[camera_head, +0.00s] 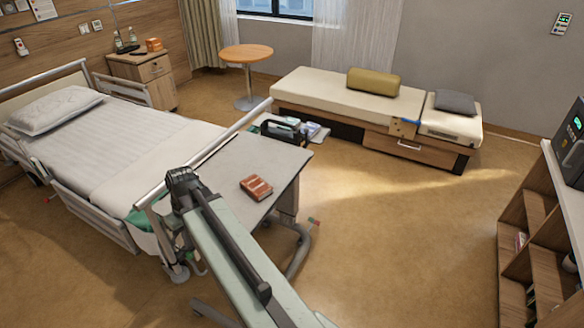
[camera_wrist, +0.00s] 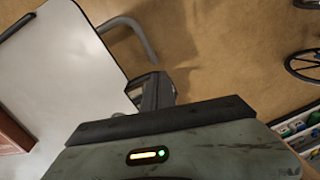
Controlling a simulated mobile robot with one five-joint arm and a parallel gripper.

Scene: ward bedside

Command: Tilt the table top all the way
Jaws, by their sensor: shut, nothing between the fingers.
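The overbed table's grey-white top (camera_head: 225,170) spans the middle of the head view, beside the bed's foot. It looks flat or nearly so; its exact tilt is hard to tell. A red-brown book-like object (camera_head: 257,187) lies on it. The top also fills the upper left of the wrist view (camera_wrist: 65,60), with part of a brown object (camera_wrist: 12,135) at its left. My gripper (camera_wrist: 150,92) shows dark in the wrist view, shut and empty, close to the table's edge; I cannot tell whether it touches. In the head view my arm hides part of the table's near side.
The bed (camera_head: 130,145) stands left, its rail close to the table. A black caddy (camera_head: 285,131) is at the table's far end. A grey tubular bar (camera_wrist: 130,35) and part of a spoked wheel (camera_wrist: 305,65) show in the wrist view. Floor (camera_head: 400,240) is free to the right.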

